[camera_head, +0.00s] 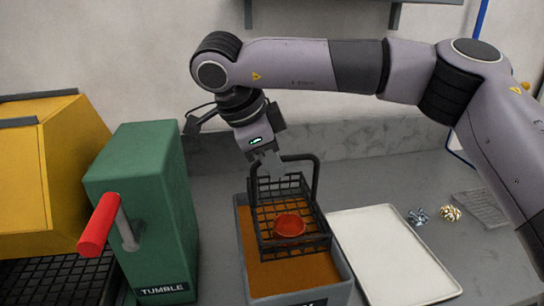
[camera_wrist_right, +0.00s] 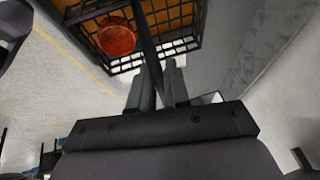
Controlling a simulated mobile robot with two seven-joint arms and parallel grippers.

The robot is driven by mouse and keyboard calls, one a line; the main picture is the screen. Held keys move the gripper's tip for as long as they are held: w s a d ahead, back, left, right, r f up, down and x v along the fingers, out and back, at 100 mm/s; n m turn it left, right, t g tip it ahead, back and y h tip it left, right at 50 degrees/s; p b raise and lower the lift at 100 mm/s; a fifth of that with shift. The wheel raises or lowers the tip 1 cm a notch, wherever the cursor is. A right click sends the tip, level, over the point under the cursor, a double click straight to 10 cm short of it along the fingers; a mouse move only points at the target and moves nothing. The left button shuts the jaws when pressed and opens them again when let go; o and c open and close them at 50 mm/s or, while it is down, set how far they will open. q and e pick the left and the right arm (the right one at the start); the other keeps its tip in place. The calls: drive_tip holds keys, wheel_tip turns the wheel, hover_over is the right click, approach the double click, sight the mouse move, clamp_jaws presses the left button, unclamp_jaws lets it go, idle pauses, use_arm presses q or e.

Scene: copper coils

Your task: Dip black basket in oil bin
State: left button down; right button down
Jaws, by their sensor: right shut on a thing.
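The black wire basket (camera_head: 316,241) hangs at the top of the grey oil bin (camera_head: 344,290), over the brown oil (camera_head: 270,275). A red-orange round piece (camera_head: 289,226) lies in the basket; it also shows in the right wrist view (camera_wrist_right: 116,38). My right gripper (camera_head: 272,170) is shut on the basket's dark handle (camera_head: 317,175). In the right wrist view its fingers (camera_wrist_right: 160,80) close around the handle bar. I cannot tell how deep the basket's bottom is in the oil. My left gripper is not in view.
A green box marked TUMBLE (camera_head: 150,220) with a red-handled lever (camera_head: 98,225) stands left of the bin. A yellow machine (camera_head: 40,170) is farther left. A white tray (camera_head: 390,250) lies right of the bin, with small metal pieces (camera_head: 450,213) beyond it.

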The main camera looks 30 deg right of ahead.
sight(272, 220)
drive_tip(key=shift+f+b, duration=3.3)
drive_tip(key=shift+f, duration=1.95)
drive_tip(key=shift+f+b, duration=0.3)
drive_tip(key=shift+f, duration=0.3)
